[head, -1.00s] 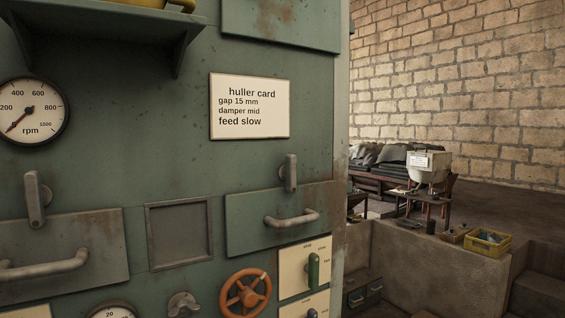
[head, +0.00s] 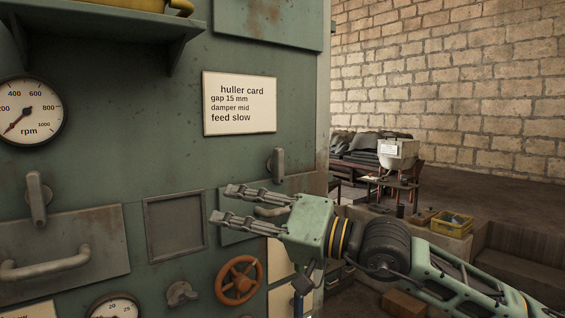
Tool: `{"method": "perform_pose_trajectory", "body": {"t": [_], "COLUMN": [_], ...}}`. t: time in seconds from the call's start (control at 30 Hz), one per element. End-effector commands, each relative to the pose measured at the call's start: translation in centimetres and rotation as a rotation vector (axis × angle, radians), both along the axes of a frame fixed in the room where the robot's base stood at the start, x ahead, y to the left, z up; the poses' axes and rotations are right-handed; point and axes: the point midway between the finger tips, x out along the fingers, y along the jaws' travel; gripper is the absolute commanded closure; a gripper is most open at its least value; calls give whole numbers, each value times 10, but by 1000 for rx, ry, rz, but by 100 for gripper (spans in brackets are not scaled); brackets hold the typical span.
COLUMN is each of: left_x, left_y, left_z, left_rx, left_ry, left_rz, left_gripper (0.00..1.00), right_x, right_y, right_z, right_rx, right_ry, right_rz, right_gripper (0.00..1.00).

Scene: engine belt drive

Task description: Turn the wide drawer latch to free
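The wider drawer (head: 95,235) is at the lower left of the green panel, cut off by the picture's left edge, with a grey bar handle (head: 45,262). A grey lever latch (head: 38,198) stands nearly upright at its top edge. A second, narrower drawer (head: 232,225) to the right has a similar upright latch (head: 278,165); my gripper partly hides this drawer and its handle. My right gripper (head: 222,204) is open and empty, fingers pointing left, in front of the narrower drawer and well to the right of the wider drawer's latch. My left gripper is out of view.
Between the drawers is a framed recess (head: 175,226). Below are an orange handwheel (head: 239,281), a grey knob (head: 181,293) and a gauge (head: 115,307). A shelf (head: 100,22) juts out at upper left, above the rpm dial (head: 30,110). A huller card (head: 240,103) hangs mid-panel.

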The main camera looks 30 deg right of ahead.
Motion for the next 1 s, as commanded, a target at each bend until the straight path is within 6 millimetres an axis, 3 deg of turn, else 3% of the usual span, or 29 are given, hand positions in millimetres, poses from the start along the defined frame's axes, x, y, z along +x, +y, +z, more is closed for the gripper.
{"method": "perform_pose_trajectory", "body": {"t": [0.03, 0.13, 0.2, 0.3, 0.47, 1.0], "left_x": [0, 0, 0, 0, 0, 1], "left_y": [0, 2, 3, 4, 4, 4], "left_z": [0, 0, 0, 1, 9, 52], "left_rx": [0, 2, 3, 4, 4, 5], "left_ry": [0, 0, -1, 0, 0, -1], "left_rz": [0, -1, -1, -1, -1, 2], "left_gripper": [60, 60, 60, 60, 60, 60], "right_x": [4, 7, 4, 0, 5, 69], "right_y": [-29, -85, -115, -140, -147, -140], "right_z": [14, 38, 53, 66, 72, 71], "right_rx": [-214, -560, -721, -844, -879, -872], "right_ry": [-83, -182, -217, -235, -238, -237], "right_rz": [-117, -323, -430, -515, -540, -535], "right_gripper": [68, 68, 68, 68, 68, 68]}}
